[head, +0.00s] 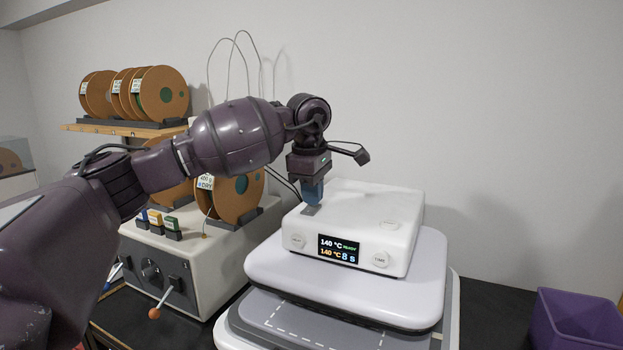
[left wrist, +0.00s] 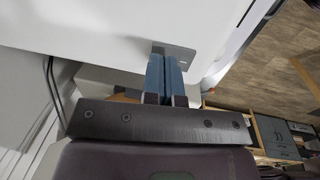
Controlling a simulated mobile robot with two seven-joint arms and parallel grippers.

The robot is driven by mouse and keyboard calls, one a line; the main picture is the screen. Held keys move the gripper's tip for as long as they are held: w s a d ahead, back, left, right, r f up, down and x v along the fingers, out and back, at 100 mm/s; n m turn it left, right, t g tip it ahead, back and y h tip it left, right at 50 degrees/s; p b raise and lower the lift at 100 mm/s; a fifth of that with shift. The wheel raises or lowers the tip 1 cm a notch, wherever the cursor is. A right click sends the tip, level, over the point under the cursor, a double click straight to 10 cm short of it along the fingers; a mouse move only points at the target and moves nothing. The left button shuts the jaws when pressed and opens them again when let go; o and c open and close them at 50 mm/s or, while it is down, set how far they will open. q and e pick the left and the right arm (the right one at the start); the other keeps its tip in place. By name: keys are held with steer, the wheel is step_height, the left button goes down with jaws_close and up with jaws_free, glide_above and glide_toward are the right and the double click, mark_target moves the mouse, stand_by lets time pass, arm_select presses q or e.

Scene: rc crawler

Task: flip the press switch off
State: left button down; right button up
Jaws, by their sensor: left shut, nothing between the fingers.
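The white heat press (head: 400,220) stands right of centre in the head view. Its front display (head: 339,249) is lit and reads 140 °C READY and 140 °C 8 s. A small grey switch plate (head: 311,211) sits on the left part of its top. The plate also shows in the left wrist view (left wrist: 186,60), partly hidden by my fingers. My left gripper (head: 312,203) points down with its blue fingers shut and empty, tips at or just above the plate. I cannot tell whether they touch it or which way the switch lies. My right gripper is out of view.
A beige dryer box (head: 190,275) with spools and an orange-tipped lever (head: 155,313) stands left of the press. Spools sit on a wooden shelf (head: 100,128) behind. A purple bin (head: 575,320) is at lower right. Space above the press's right side is free.

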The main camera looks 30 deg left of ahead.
arm_select(q)
steer(key=shift+f, duration=0.25)
steer(key=shift+w+f, duration=0.1)
steer(key=shift+f, duration=0.2)
steer(key=shift+s, duration=0.35)
steer(key=shift+s+r+p, duration=0.1)
steer(key=shift+s+p, duration=0.3)
steer(key=shift+s, duration=0.15)
steer(key=shift+w, duration=0.1)
